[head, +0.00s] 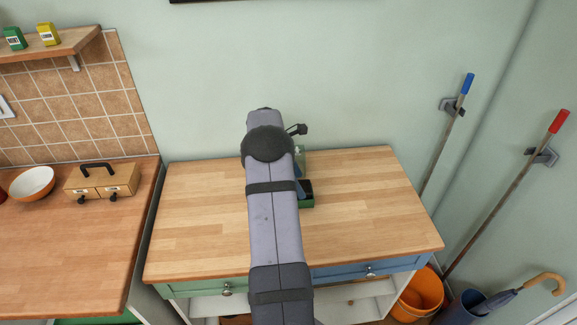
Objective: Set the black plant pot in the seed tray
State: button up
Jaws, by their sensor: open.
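My arm stretches across the middle of the wooden worktop in the head view and hides much of what lies behind it. My gripper is hidden behind the arm. A green tray (307,204), which looks like the seed tray, shows only its right part beside the arm. A dark patch (307,187) shows at the tray; I cannot tell whether it is the black plant pot or the tray's dark inside. No other black pot shows.
A pale green object (300,155) and a bluish one (299,187), both partly hidden, stand close to the arm. The worktop (365,200) is bare to the right and left. A wooden box with a black handle (100,180) and a bowl (32,183) sit on the left counter.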

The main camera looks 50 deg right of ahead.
jog(key=b+v, duration=0.2)
jog(key=v, duration=0.8)
jog(key=shift+b, duration=0.35)
jog(key=shift+w+a+r, duration=0.15)
jog(key=w+a+f+m+t+y, duration=0.15)
jog(key=a+m, duration=0.25)
jog(key=a, duration=2.2)
jog(key=s+a+f+m+t, duration=0.1)
jog(key=s+a+f+m, duration=0.1)
jog(key=s+a, duration=0.4)
jog(key=s+a+f+m+y, duration=0.1)
jog(key=s+a+f+m, duration=0.1)
jog(key=s+a, duration=0.5)
jog(key=a+f, duration=0.1)
jog(key=a, duration=0.2)
jog(key=shift+s+m+t, duration=0.25)
jog(key=shift+m+t, duration=0.05)
jog(key=shift+t, duration=0.05)
jog(key=shift+f+y, duration=0.1)
jog(key=shift+y, duration=0.15)
